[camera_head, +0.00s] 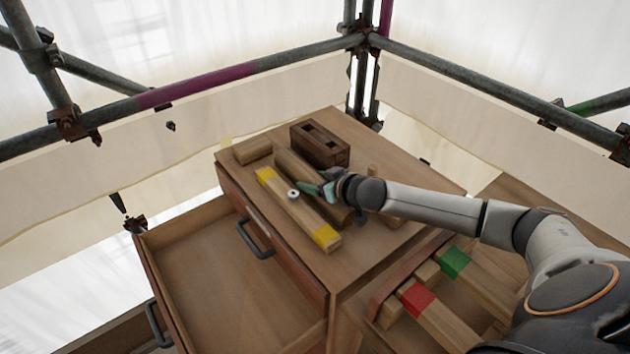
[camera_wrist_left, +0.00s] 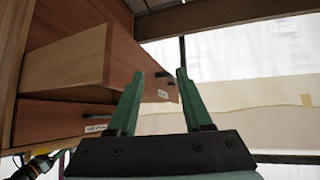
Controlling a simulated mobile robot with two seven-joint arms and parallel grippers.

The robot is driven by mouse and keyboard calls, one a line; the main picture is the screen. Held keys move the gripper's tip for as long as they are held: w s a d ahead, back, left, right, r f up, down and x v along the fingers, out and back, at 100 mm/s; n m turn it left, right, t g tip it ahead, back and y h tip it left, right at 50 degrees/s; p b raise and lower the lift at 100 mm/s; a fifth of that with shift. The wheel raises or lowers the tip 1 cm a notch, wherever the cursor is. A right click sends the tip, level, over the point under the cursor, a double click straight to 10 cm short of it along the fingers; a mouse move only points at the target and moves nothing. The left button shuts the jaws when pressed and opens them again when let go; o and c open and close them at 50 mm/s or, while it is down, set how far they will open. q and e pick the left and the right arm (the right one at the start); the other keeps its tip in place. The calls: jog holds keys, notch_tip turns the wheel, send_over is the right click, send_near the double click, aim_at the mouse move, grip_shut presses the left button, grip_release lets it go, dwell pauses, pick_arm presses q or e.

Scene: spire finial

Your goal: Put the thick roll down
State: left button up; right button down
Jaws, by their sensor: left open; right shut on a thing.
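The thick roll (camera_head: 291,164), a long brown cylinder, lies on or just above the top of the wooden cabinet (camera_head: 350,262), between the yellow-banded bar and the dark slotted block. My right gripper (camera_head: 322,189) is shut on it around its middle; its fingers and wrist hide part of the roll. I cannot tell whether the roll touches the top. My left gripper (camera_wrist_left: 160,75) is open and empty in the left wrist view, in front of an open drawer; it does not show in the head view.
A yellow-banded bar (camera_head: 295,212), a short roll (camera_head: 253,151) and a dark slotted block (camera_head: 319,145) crowd the top. An open empty drawer (camera_head: 225,285) juts out left. Bars with red (camera_head: 415,299) and green (camera_head: 453,262) bands lie at lower right. Scaffold pipes (camera_head: 480,83) run behind.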

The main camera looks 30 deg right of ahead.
grip_release()
jog(key=shift+f, duration=0.1)
